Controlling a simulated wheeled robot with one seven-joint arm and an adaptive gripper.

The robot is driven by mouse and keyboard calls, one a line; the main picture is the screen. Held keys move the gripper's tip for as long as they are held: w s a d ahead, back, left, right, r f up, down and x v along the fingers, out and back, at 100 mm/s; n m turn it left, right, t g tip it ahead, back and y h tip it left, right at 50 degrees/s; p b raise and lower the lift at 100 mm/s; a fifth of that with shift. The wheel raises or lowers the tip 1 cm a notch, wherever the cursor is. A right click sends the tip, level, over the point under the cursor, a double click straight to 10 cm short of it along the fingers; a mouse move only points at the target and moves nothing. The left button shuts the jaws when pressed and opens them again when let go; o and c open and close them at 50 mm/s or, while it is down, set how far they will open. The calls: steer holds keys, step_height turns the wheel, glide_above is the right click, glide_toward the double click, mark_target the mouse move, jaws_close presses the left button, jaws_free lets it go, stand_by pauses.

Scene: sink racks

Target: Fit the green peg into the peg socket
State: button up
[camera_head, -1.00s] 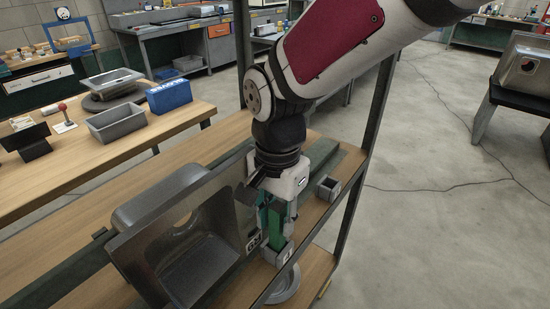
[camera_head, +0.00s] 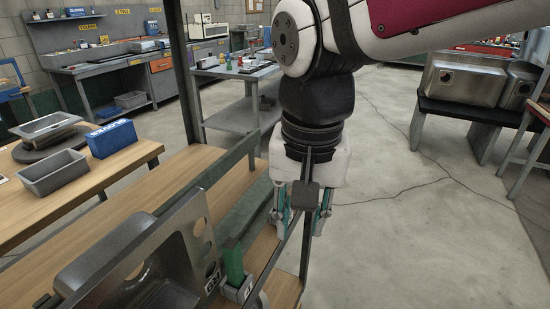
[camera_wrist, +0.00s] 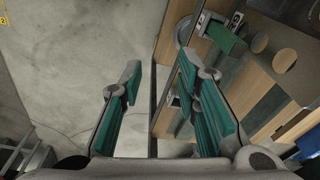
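The green peg (camera_head: 233,262) stands upright with its lower end in a small grey square block (camera_head: 240,288) beside the steel sink. In the wrist view, the peg (camera_wrist: 226,40) is at the upper right, outside my fingers. My gripper (camera_head: 300,224) is up and to the right of the peg, apart from it.
A steel sink (camera_head: 185,250) leans on the rack left of the peg. A dark rack post and rail run close to my gripper. A wooden table (camera_head: 110,175) with a grey bin (camera_head: 55,172) and a blue box (camera_head: 112,138) stands left. Open floor (camera_head: 390,230) lies right.

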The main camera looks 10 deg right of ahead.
steer(key=s+d+f+n+t, duration=0.1)
steer(key=s+d+n, duration=0.3)
steer(key=s+d, duration=0.4)
steer(key=shift+s+f, duration=0.55)
steer(key=shift+s, duration=0.5)
steer(key=shift+r, duration=0.15)
step_height(320, 180, up, 8)
steer(key=t+p, duration=0.2)
steer(key=p, duration=0.5)
steer(key=shift+r, duration=0.2)
